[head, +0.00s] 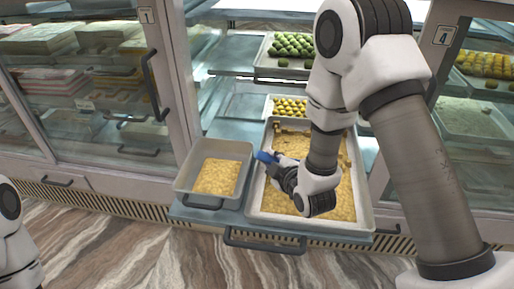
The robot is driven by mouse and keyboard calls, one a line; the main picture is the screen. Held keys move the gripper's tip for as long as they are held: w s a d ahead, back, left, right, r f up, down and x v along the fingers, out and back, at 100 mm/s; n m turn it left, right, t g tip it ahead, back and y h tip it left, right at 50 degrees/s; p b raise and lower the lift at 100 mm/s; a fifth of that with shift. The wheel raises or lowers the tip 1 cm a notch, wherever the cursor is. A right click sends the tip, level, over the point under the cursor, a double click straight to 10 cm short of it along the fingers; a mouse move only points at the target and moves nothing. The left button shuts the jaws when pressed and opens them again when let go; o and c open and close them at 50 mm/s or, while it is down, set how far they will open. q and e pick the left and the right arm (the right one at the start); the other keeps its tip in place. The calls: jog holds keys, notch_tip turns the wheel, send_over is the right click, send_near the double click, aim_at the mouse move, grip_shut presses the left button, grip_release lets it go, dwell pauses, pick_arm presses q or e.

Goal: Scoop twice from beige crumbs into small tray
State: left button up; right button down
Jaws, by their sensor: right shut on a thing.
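A large white tray (251,196) of beige crumbs (325,203) rests on the pulled-out shelf of the counter. A small grey tray (185,180) stands to its left and holds a layer of beige crumbs (217,177). My right gripper (276,168) is over the left part of the large tray. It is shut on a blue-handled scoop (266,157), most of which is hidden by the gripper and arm. I cannot tell whether the scoop holds crumbs. My left arm shows only at the lower left edge, and its gripper is out of view.
Behind the large tray, a tray of yellow sweets (287,106) and a tray of green sweets (290,46) sit inside the open cabinet. Glass doors with handles (156,86) flank the opening. The marbled floor (140,245) in front is clear.

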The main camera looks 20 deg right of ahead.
jog(key=shift+f+n+g+h+p, duration=0.1)
jog(key=shift+n+g+h+p, duration=0.4)
jog(key=shift+p, duration=0.7)
jog(key=r+p, duration=0.2)
jog(key=a+r+p, duration=0.1)
jog(key=r+p, duration=0.2)
jog(key=w+r+p, duration=0.1)
jog(key=r+p, duration=0.1)
jog(key=r, duration=0.1)
jog(key=shift+a+r+p, duration=0.25)
jog(key=shift+a+p, duration=0.1)
jog(key=shift+p, duration=0.05)
jog(key=shift+w+a+r+p, duration=0.1)
jog(key=shift+a+r+p, duration=0.05)
jog(key=shift+r+p, duration=0.25)
